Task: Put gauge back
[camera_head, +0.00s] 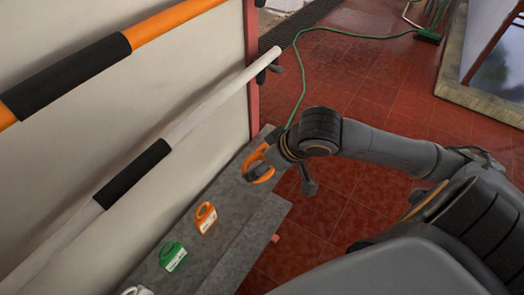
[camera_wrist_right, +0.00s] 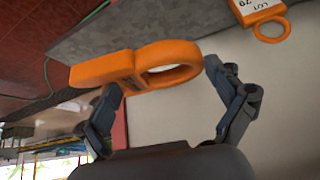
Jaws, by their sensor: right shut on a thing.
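My right gripper (camera_head: 264,170) is shut on an orange gauge (camera_head: 253,156) with a ring-shaped handle, at the far end of a grey ledge. In the wrist view, the gauge (camera_wrist_right: 135,66) lies crosswise between the two dark fingers (camera_wrist_right: 160,82), its ring toward the right finger. Whether it touches the ledge, I cannot tell. A similar orange tool with a white label (camera_head: 205,218) lies on the ledge; a labelled orange ring tool (camera_wrist_right: 268,22) also shows in the wrist view, its print partly readable as "LOT". My left gripper is out of view.
The grey ledge (camera_head: 232,222) runs along a pale wall. A green tool (camera_head: 172,256) and a white one (camera_head: 136,291) sit nearer. A white rail (camera_head: 210,103) and an orange rail (camera_head: 165,20) slant along the wall. A green cable (camera_head: 300,75) crosses the red tiled floor (camera_head: 350,85).

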